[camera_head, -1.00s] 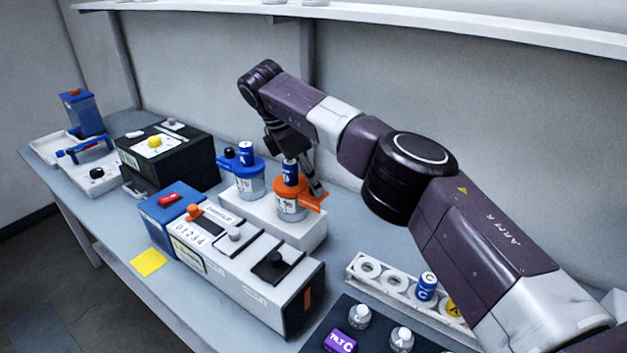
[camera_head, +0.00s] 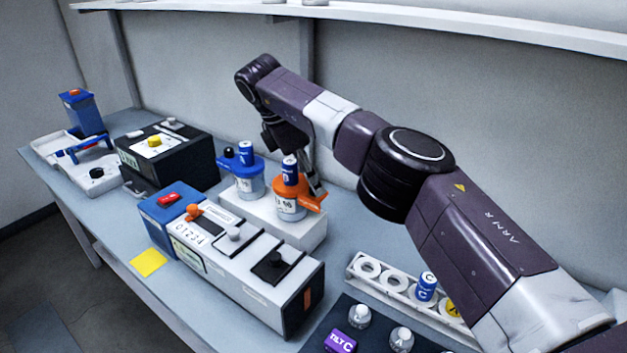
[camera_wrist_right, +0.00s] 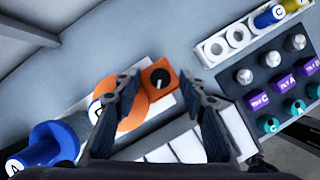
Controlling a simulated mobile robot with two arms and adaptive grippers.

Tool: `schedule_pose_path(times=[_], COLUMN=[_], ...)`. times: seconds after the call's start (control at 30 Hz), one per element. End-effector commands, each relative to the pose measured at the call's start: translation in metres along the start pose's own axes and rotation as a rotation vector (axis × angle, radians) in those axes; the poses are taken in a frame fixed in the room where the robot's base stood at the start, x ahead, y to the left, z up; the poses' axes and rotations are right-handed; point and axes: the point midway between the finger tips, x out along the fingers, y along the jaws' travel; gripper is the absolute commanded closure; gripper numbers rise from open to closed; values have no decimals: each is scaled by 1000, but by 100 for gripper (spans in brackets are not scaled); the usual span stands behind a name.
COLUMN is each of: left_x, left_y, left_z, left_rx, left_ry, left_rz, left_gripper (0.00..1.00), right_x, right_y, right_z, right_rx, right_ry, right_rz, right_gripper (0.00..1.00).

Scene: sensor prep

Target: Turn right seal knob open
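The right jar has an orange lid (camera_head: 299,196) with a blue-and-white cylinder standing in it. My right gripper (camera_head: 317,186) is over the tab side of this lid. In the head view the knob's top is not clear. My left gripper is not in view.
A blue-lidded jar (camera_head: 249,181) stands left of the orange one on the same white block (camera_head: 290,232). A long grey device (camera_head: 250,285) is in front. A white rack (camera_head: 395,284) with cylinders stands to the right. The wall is close behind.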

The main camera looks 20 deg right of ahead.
Motion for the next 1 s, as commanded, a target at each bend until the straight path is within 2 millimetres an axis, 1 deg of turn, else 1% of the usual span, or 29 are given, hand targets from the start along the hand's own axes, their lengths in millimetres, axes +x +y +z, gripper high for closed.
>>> schedule_pose_path(times=[0.03, 0.2, 0.33, 0.53, 0.87, 0.93, 1.0], left_x=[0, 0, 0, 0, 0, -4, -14], left_y=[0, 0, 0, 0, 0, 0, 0], left_z=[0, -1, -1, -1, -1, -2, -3], left_rx=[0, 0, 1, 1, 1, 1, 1], left_ry=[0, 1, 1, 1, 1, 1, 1], left_rz=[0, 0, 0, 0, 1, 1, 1], left_gripper=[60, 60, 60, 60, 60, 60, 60], right_x=[-10, -43, -54, -64, -65, -69, -78], right_y=[1, 0, 1, 0, 0, 0, 1], right_z=[0, 0, 0, 0, 1, 2, 6], right_rx=[1, 3, 3, 2, 1, 1, 1], right_ry=[0, -1, -1, 0, 0, 0, 0], right_rz=[4, 4, 2, 1, 1, 1, 2], right_gripper=[62, 62, 62, 62, 62, 62, 62])
